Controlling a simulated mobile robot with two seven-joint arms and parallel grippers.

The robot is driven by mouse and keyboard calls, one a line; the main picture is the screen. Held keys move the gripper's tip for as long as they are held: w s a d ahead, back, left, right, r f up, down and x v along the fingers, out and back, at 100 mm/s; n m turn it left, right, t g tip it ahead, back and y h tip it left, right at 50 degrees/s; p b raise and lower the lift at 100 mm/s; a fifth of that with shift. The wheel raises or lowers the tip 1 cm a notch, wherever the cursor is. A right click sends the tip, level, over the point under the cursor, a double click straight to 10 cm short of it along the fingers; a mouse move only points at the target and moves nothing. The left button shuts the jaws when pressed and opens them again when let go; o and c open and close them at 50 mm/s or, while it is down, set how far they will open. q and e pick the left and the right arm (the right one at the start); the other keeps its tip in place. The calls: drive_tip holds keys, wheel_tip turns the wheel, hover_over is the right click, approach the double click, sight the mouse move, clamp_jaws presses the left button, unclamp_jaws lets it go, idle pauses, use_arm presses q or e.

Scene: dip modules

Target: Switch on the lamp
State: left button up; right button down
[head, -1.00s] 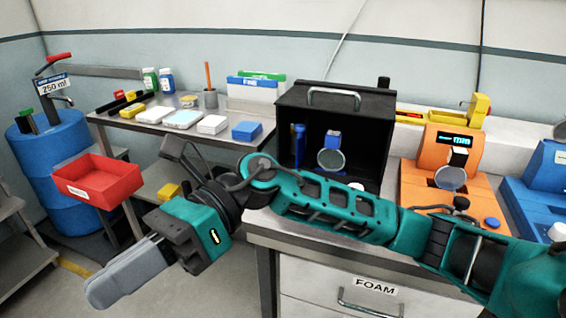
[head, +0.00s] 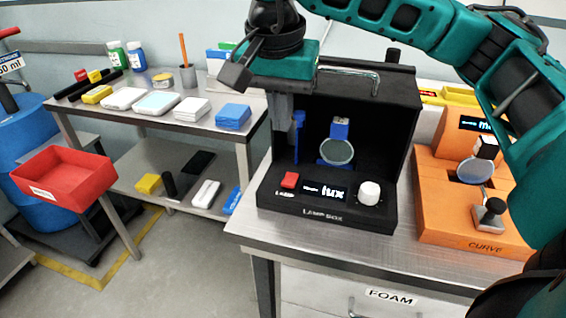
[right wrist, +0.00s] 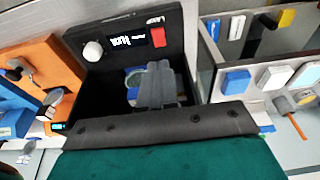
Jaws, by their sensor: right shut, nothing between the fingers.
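The black lamp box (head: 330,215) stands on the metal bench, its front open. Its front panel carries a red switch (head: 290,180) marked LAMP, a lit display (head: 324,192) reading "lux" and a white knob (head: 369,193). In the right wrist view the red switch (right wrist: 158,37) and the knob (right wrist: 93,51) show too. My right gripper (head: 283,143) is shut and empty, its grey fingers pointing down at the box's left side, above the switch in the picture. In the right wrist view a gap shows between the fingertips (right wrist: 156,72) and the switch. My left gripper is out of view.
An orange device (head: 440,190) stands close to the box's right. A side table (head: 150,115) at left holds blocks, bottles and cases. A red tray (head: 65,180) is at far left. Inside the box are a round lens (head: 337,152) and blue holders.

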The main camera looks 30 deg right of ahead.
sight(288, 183)
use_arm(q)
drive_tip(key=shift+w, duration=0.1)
use_arm(e)
drive_tip(key=shift+w+d+r, duration=0.1)
drive_tip(key=shift+d+r, duration=0.15)
drive_tip(key=shift+d, duration=0.1)
drive_tip(key=x, duration=1.3)
drive_tip(key=shift+s+a+f+b, duration=0.1)
drive_tip(key=shift+s+a+b, duration=0.2)
drive_tip(key=shift+b, duration=0.1)
drive_tip(key=shift+f, duration=0.45)
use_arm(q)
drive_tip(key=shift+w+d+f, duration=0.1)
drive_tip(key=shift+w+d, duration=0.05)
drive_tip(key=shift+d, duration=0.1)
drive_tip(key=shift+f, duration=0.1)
